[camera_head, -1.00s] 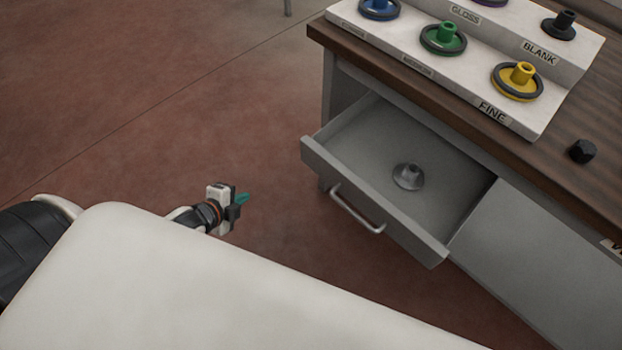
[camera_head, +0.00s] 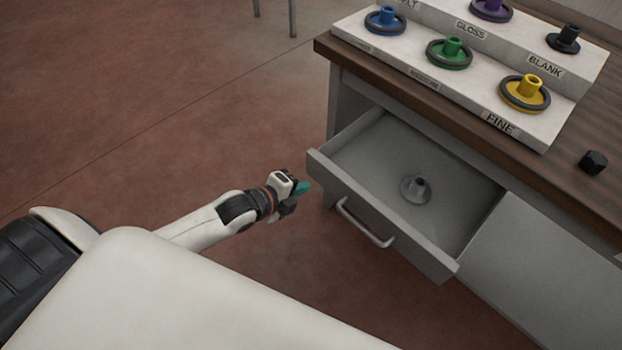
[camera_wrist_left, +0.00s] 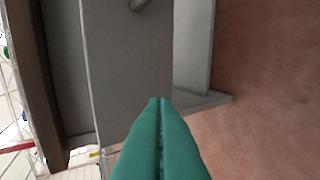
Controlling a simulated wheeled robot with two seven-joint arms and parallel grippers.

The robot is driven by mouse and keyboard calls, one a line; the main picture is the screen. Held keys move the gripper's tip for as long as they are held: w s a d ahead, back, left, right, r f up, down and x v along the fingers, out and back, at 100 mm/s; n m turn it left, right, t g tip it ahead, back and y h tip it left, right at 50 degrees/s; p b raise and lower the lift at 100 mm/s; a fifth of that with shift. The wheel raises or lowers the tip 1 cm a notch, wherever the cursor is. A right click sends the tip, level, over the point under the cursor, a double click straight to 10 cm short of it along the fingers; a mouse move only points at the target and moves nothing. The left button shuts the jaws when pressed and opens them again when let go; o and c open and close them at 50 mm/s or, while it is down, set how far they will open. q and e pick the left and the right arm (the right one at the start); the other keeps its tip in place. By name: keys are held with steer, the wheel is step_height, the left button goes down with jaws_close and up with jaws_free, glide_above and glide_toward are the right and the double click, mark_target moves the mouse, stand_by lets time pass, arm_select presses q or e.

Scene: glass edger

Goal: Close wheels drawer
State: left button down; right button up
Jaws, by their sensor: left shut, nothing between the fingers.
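The grey wheels drawer (camera_head: 352,200) stands pulled out of the bench, with a metal bar handle (camera_head: 364,224) on its front. A small grey wheel-like piece (camera_head: 416,189) lies inside on the drawer floor. My left gripper (camera_head: 303,187) is shut and empty, its green fingertips close to the left end of the drawer front. My right gripper is not in view.
The wooden bench top (camera_head: 470,118) carries a white stepped rack (camera_head: 480,90) with blue, green, yellow, purple and black wheels. A black knob (camera_head: 593,161) sits on the bench top. A grey panel (camera_head: 540,265) lies right of the drawer. The reddish floor (camera_head: 150,110) at left is clear.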

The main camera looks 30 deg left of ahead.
mark_target(320, 176)
arm_select(q)
steer(key=w, duration=0.1)
steer(key=w+d, duration=0.1)
steer(key=w, duration=0.1)
steer(key=shift+w+d+r, duration=0.1)
steer(key=shift+d, duration=0.05)
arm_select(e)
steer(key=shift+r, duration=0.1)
arm_select(q)
steer(key=shift+w, duration=0.1)
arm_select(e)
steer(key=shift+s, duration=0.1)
